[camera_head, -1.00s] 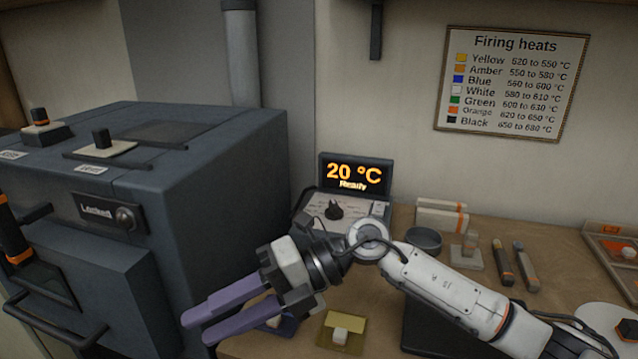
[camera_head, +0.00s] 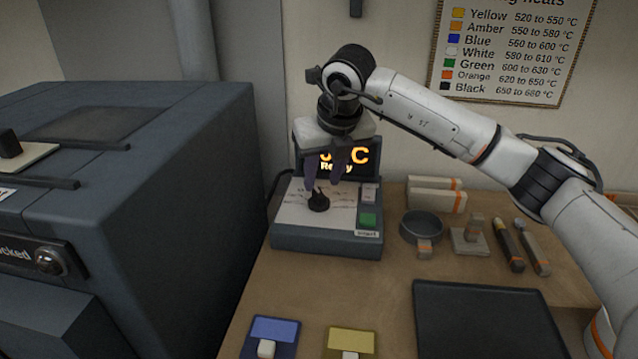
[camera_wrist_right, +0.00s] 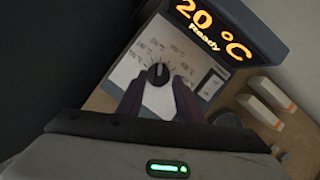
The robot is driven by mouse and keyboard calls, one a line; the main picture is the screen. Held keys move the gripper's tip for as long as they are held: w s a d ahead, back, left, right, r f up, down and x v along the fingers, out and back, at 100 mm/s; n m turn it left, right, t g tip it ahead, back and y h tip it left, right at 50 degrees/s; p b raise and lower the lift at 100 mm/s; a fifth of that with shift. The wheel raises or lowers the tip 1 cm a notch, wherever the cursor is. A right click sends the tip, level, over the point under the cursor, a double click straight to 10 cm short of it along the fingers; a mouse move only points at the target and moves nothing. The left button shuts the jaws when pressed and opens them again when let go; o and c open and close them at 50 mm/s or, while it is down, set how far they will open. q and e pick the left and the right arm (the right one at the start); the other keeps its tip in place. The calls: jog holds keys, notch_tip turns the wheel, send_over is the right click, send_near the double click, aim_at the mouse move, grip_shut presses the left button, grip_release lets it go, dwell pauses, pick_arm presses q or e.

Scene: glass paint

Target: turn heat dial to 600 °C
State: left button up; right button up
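The heat dial (camera_head: 318,201) is a black knob on the pale sloped face of the control box (camera_head: 325,241). It also shows in the right wrist view (camera_wrist_right: 157,74), with small labels around it. The display (camera_wrist_right: 210,30) reads 20 °C, Ready. My right gripper (camera_head: 325,184) points down just above and behind the dial, partly covering the display in the head view. Its two purple fingers (camera_wrist_right: 159,92) are apart, one to each side below the dial in the wrist view, and hold nothing. My left gripper is not in view.
A dark kiln (camera_head: 170,170) stands left of the box. The box also has a green button (camera_head: 368,220) and a white switch (camera_head: 369,193). Right of it are a grey round dish (camera_head: 421,226), pale bars (camera_head: 436,200) and tools (camera_head: 508,245). A dark tray (camera_head: 485,320) and coloured pads (camera_head: 272,335) lie in front.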

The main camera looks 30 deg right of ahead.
aim_at(319, 191)
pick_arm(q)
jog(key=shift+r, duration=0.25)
pick_arm(e)
jog(key=shift+x, duration=1.95)
grip_shut()
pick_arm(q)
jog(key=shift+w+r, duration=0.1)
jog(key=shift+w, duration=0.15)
pick_arm(e)
jog(key=shift+m, duration=0.3)
jog(key=shift+w+a+m+h+b, duration=0.15)
jog(key=shift+m+h+b, duration=0.45)
jog(key=shift+m, duration=0.6)
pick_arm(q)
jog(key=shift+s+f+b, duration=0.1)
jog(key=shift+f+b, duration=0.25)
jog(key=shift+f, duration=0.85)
pick_arm(e)
jog(key=shift+m+g+h, duration=0.3)
jog(key=shift+m+h, duration=0.2)
jog(key=shift+m, duration=0.9)
jog(key=shift+r, duration=0.1)
